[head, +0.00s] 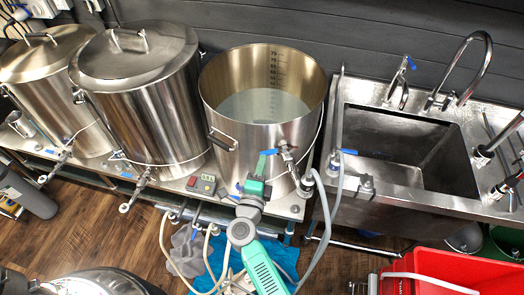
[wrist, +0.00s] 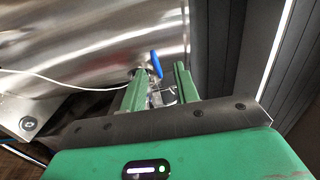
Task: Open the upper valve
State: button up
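The open steel kettle (head: 225,105) holds pale liquid. A valve (head: 287,155) sits on its front wall, with a blue lever (head: 268,152) at its left. In the wrist view the blue lever (wrist: 156,64) stands upright at a slight tilt, just beyond and between my fingertips. My gripper (head: 262,163) is in front of the kettle at the valve's height. In the wrist view my gripper (wrist: 158,78) has its two green fingers apart, with metal valve parts showing in the gap. I cannot tell whether a finger touches the lever. The arm hides part of the kettle's lower front.
Two lidded kettles (head: 140,95) stand to the left. A sink (head: 400,150) with a tap is at the right, and another blue-handled valve (head: 347,152) is by its left edge. Hoses (head: 325,225) hang below the bench. A red crate (head: 450,268) stands at the lower right.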

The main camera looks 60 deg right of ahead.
aim_at(276, 152)
jog(key=b+x, duration=0.1)
jog(key=x, duration=0.6)
jog(key=shift+s+d+f+b, duration=0.15)
jog(key=shift+d+f+b, duration=0.2)
jog(key=shift+d, duration=0.1)
grip_shut()
